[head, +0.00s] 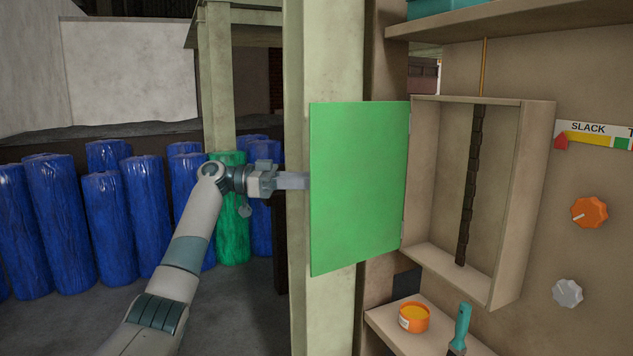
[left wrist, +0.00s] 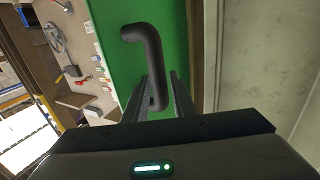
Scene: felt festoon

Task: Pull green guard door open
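The green guard door (head: 355,185) hangs from the left side of a shallow wooden box (head: 515,205) and stands swung out to the left. The box front is uncovered. In the left wrist view the green door (left wrist: 112,55) carries a dark bent handle (left wrist: 150,45). My left gripper (left wrist: 163,76) has its fingers on both sides of the handle's straight bar, closed around it. In the head view my left gripper (head: 308,181) reaches the door's free left edge; its fingertips and the handle are hidden behind the door. My right gripper is in neither view.
A dark segmented strip (head: 470,190) hangs inside the box. Right of it are a SLACK gauge (head: 590,133), an orange knob (head: 589,212) and a grey knob (head: 567,293). A shelf below holds an orange tub (head: 413,317). A pale post (head: 325,60) stands behind the door.

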